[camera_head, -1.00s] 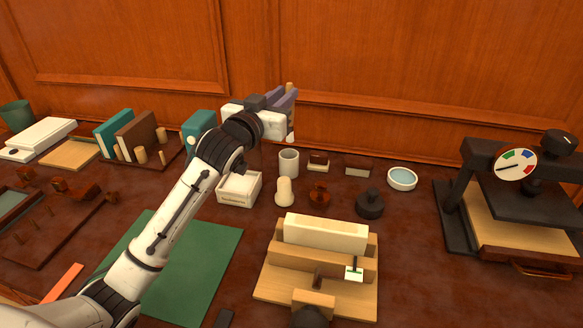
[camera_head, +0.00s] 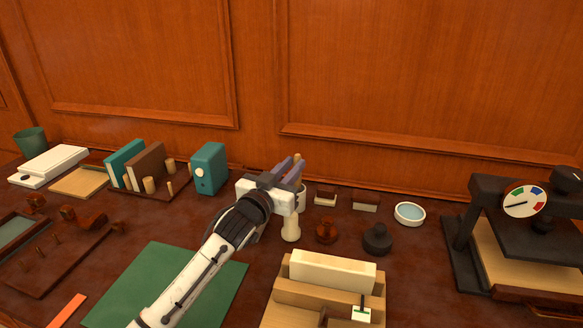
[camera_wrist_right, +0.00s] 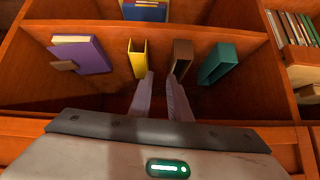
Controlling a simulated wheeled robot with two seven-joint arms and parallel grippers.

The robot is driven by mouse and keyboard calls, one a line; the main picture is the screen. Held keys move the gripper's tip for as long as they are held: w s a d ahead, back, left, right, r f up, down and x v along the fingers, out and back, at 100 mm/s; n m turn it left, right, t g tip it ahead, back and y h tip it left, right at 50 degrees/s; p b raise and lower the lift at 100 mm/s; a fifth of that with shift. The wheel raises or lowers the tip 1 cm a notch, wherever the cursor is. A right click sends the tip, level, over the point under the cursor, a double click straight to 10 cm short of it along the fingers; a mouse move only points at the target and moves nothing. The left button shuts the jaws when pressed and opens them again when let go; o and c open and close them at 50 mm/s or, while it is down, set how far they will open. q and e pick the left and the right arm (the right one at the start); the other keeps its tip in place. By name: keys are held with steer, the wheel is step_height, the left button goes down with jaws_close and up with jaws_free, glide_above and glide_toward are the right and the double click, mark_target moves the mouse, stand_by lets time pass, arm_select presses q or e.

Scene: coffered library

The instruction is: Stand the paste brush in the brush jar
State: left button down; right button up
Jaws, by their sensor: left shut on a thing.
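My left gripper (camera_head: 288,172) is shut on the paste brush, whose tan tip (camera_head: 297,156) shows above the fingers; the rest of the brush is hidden. The gripper is at the brush jar (camera_head: 300,198), a pale grey cylinder mostly hidden behind it in the head view. I cannot tell whether the brush's lower end is inside the jar or in front of it. My right gripper (camera_wrist_right: 161,80) is open and empty in the right wrist view, facing a wooden shelf away from the jar.
A cream rounded piece (camera_head: 291,228), an amber bottle (camera_head: 326,231) and a black weight (camera_head: 377,238) stand close in front. A white dish (camera_head: 409,213) and a black press (camera_head: 500,235) are to the right. A teal box (camera_head: 209,168) stands left. The wood-panelled wall is behind.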

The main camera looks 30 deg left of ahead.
arm_select(q)
steer(key=c, duration=1.6)
jaws_free()
steer(key=shift+f, duration=0.1)
steer(key=shift+c, duration=0.2)
steer(key=s+b, duration=0.1)
steer(key=s, duration=0.9)
steer(key=shift+d+f+b, duration=0.25)
steer(key=shift+d+b, duration=0.1)
steer(key=shift+d, duration=0.05)
steer(key=shift+s, duration=0.1)
